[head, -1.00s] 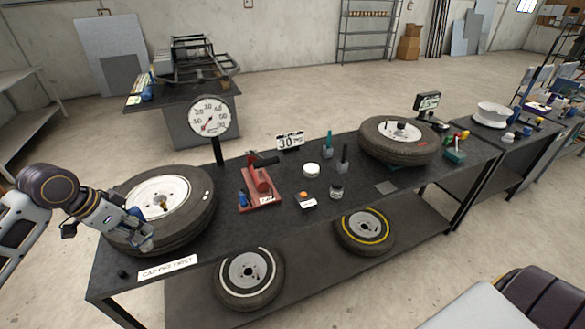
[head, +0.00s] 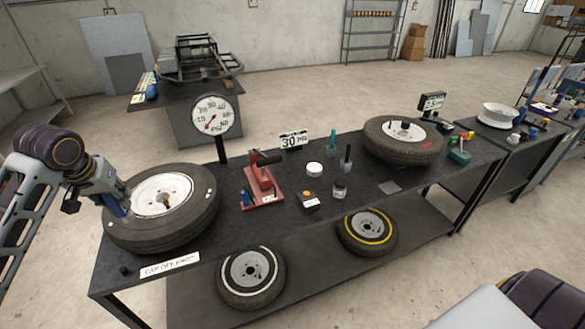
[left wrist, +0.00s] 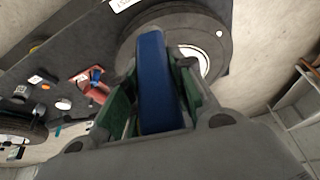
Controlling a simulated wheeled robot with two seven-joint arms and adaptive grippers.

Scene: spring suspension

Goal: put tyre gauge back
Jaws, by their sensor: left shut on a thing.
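My left gripper (head: 120,208) is at the left side of the large left tyre (head: 205,215), near its rim. In the left wrist view its green-padded fingers (left wrist: 155,105) are shut on a long blue body, which I take for the tyre gauge (left wrist: 155,80). The tyre and its white wheel lie beyond the gauge there. In the head view the gripper and tyre edge hide most of the gauge. My right gripper is out of view.
A dial on a post (head: 211,115) stands behind the left tyre. A red tool (head: 262,188) sits at mid-bench, with small jars, a "30 PSI" sign (head: 293,140) and another tyre (head: 385,150) to its right. A "CAP OFF FIRST" card (head: 170,265) lies at the front edge.

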